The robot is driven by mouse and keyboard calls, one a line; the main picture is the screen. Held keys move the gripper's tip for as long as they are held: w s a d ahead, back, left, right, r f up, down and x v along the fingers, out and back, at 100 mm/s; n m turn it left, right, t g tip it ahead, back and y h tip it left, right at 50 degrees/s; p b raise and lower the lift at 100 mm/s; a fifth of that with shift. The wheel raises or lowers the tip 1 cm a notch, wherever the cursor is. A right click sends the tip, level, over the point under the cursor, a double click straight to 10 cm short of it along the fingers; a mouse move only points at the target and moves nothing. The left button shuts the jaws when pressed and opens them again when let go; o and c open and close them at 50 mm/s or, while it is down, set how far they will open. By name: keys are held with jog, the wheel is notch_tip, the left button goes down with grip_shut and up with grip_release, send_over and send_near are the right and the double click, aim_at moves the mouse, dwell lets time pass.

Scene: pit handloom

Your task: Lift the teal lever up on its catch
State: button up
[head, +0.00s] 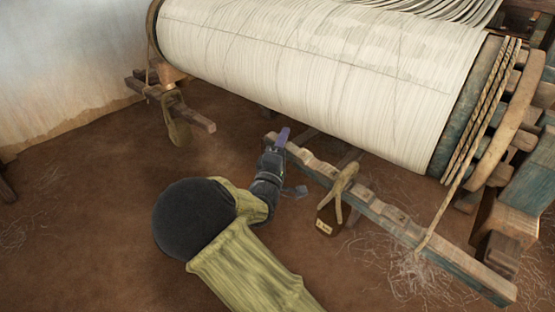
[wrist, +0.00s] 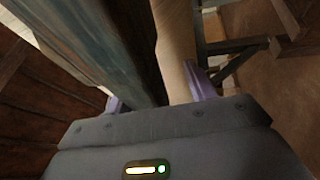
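The teal lever (head: 385,213) is a long, notched wooden beam with worn teal paint. It slants from near the middle of the head view down to the lower right, below the cloth roll. My gripper (head: 282,143) is at its left, far end, with a purple finger against the beam. In the wrist view the lever (wrist: 112,42) runs between the two purple fingers of my gripper (wrist: 158,94), and no clear gap shows on either side. The left finger is mostly hidden there. I cannot make out the catch.
A weight (head: 327,219) hangs by a cord from the lever's middle. A rope (head: 442,213) comes down to its right part. The large cream cloth roll (head: 320,70) lies above and behind.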

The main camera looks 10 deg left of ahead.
jog(key=p+v, duration=0.5)
jog(key=v, duration=1.2)
jog(key=shift+s, duration=0.1)
jog(key=shift+c, duration=0.2)
